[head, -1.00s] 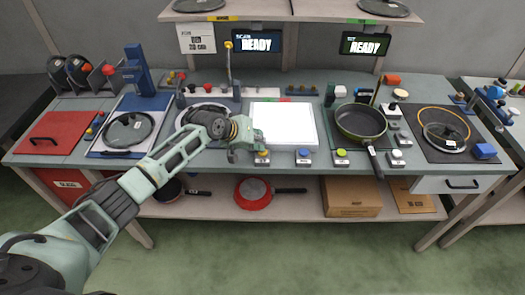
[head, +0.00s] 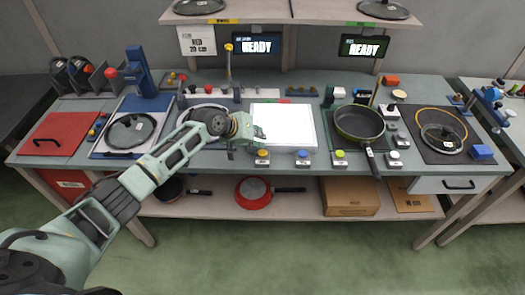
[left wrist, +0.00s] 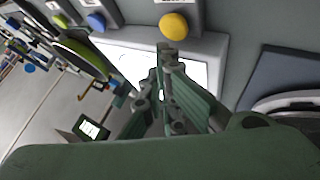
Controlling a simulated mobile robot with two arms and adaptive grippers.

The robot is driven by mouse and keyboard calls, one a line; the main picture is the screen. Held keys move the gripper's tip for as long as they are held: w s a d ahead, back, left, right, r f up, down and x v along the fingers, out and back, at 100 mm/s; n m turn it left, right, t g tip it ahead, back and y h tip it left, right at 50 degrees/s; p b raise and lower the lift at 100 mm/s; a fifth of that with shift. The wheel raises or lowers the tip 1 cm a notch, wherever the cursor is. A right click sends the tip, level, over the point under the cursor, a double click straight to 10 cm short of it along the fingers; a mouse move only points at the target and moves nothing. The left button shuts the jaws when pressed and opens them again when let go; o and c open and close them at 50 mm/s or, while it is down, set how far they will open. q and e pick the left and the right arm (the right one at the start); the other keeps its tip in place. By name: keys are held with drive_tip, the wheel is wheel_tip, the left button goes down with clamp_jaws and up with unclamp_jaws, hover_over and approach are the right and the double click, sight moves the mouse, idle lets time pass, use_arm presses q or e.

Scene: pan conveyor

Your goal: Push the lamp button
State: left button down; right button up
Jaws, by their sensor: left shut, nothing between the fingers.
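A bright white panel (head: 284,125) is set in the middle of the worktable, with a row of buttons along the front edge. A yellow button (head: 262,153) stands in front of its left corner, and a blue button (head: 303,154) and a green button (head: 340,154) are further right. I cannot read which label names the lamp. My left gripper (head: 261,133) is shut and empty, above the panel's left edge, behind and apart from the yellow button. In the left wrist view the shut fingertips (left wrist: 168,50) are near the yellow button (left wrist: 173,26). My right gripper is not visible.
A pan (head: 359,123) stands right of the panel, its handle reaching toward the front edge. A glass lid (head: 128,132) lies at the left. A small joystick-like post (head: 229,65) rises behind the panel. Screens (head: 257,43) reading READY hang above.

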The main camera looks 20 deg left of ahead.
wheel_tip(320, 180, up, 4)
drive_tip(key=p, duration=0.3)
